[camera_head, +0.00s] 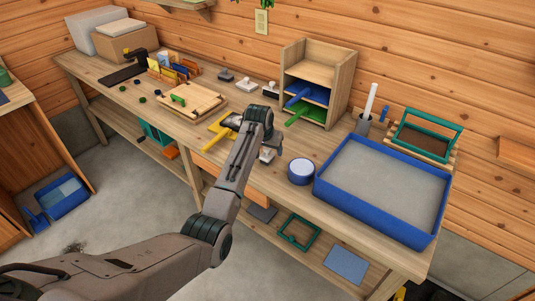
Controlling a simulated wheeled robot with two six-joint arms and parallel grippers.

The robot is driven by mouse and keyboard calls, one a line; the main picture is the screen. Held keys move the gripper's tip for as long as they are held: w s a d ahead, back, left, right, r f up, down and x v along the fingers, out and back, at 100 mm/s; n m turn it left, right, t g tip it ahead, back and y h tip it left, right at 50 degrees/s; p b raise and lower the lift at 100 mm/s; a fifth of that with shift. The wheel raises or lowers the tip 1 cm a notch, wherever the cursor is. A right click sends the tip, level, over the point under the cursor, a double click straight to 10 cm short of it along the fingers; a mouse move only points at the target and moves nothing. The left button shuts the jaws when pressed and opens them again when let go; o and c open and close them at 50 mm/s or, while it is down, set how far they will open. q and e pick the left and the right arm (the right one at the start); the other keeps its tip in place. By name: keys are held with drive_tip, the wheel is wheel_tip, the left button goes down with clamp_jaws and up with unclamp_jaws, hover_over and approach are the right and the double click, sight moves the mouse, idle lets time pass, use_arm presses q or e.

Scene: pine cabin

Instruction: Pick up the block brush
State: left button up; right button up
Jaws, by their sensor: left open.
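I cannot tell for certain which thing is the block brush. Small block-shaped pieces stand on the bench: a dark grey one (226,76), a pale one (247,85) and a black-and-white one (270,89). Another small grey piece (267,155) shows beside my left forearm, partly hidden by it. My left gripper (229,124) is over the middle of the bench, beside a yellow tool (217,134) that it partly covers. It is open, and the fingers are small and hard to make out. My right gripper is out of view.
A wooden shelf unit (341,97) holds blue and green scoops. A wooden board (190,101) lies to the left. Free bench top is narrow.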

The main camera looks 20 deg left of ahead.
use_arm(q)
drive_tip(key=shift+x, duration=1.2)
drive_tip(key=shift+c, duration=0.7)
drive_tip(key=c, duration=1)
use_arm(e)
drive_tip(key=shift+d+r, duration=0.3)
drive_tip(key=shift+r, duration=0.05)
use_arm(q)
drive_tip(key=shift+r, duration=0.1)
